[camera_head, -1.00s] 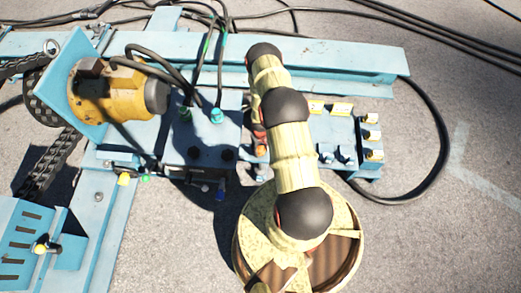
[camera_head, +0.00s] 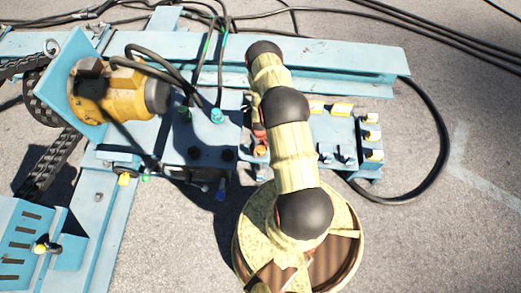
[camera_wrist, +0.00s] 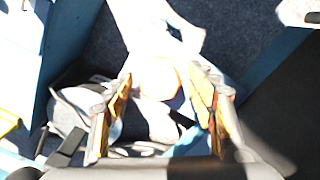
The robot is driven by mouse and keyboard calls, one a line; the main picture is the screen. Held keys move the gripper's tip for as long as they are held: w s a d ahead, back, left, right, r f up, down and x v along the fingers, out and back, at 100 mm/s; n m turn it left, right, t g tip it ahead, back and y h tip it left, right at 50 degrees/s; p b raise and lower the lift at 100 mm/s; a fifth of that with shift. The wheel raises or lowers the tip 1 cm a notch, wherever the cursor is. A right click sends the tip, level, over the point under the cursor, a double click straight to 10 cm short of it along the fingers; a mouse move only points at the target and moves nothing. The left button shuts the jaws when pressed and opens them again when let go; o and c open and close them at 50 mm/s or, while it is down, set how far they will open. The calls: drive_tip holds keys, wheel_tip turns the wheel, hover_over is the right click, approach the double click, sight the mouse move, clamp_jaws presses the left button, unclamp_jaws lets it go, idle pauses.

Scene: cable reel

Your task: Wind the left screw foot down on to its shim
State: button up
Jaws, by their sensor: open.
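My gripper (camera_wrist: 162,90) is open in the wrist view, with its two fingers apart on either side of a pale, overexposed part (camera_wrist: 155,72). I cannot tell whether the fingers touch it, or whether this part is the screw foot. Whitish rounded shapes lie below and left of it, too washed out to name. In the head view my arm comes down over the blue machine frame (camera_head: 330,55), and my gripper is mostly hidden beside the arm, near small red and orange parts (camera_head: 260,150). I cannot make out the left screw foot or its shim in either view.
A yellow motor (camera_head: 115,92) stands left of a blue box (camera_head: 200,140) with hoses on top. A blue block with yellow-tagged fittings (camera_head: 345,130) sits right of my arm. A black cable (camera_head: 440,165) loops over the ground. Open grey ground lies at the right.

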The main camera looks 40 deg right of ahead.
sight(260, 149)
wheel_tip(260, 149, up, 11)
idle(0.4)
